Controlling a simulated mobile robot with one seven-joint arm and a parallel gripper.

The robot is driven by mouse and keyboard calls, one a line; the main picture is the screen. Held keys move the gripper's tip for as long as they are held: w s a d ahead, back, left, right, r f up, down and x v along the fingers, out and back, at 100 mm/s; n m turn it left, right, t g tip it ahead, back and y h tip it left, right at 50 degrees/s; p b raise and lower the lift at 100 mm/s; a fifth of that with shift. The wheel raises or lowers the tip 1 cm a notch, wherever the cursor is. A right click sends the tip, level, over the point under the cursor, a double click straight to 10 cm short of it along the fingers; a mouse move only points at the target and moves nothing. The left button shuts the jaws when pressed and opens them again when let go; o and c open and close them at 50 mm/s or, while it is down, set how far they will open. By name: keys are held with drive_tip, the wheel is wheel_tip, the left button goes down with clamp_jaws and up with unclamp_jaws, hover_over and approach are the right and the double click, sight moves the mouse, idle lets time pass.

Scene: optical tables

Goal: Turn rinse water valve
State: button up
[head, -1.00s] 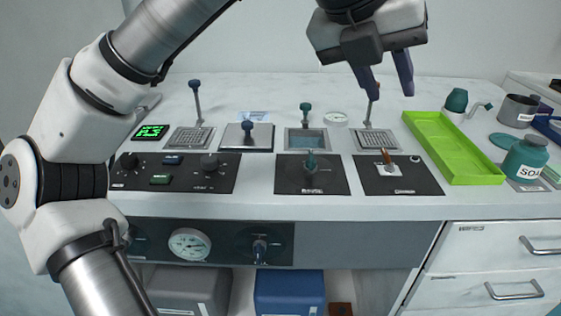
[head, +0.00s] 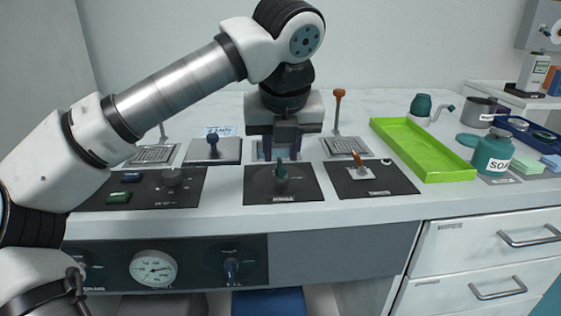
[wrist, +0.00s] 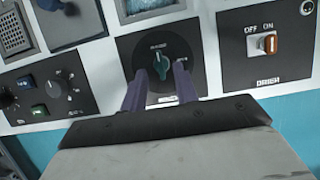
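The teal valve knob (head: 281,172) stands on a black square panel (head: 257,193) at the front middle of the counter. The panel's label is too small to read surely. The knob also shows in the wrist view (wrist: 161,62). My gripper (head: 284,158) points down just above and behind the knob in the head view. In the wrist view my gripper (wrist: 160,70) has its two purple fingers apart, with the knob's lower part between their tips. Whether they touch it, I cannot tell.
To the right is a panel with an orange switch (head: 355,163) marked off and on. A control panel (head: 145,190) lies to the left. A green tray (head: 422,150) and a teal soap bottle (head: 492,154) stand farther right. A gauge (head: 153,268) is on the counter front.

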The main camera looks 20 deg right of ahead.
drive_tip(key=shift+x, duration=1.35)
drive_tip(key=shift+c, duration=0.3)
clamp_jaws()
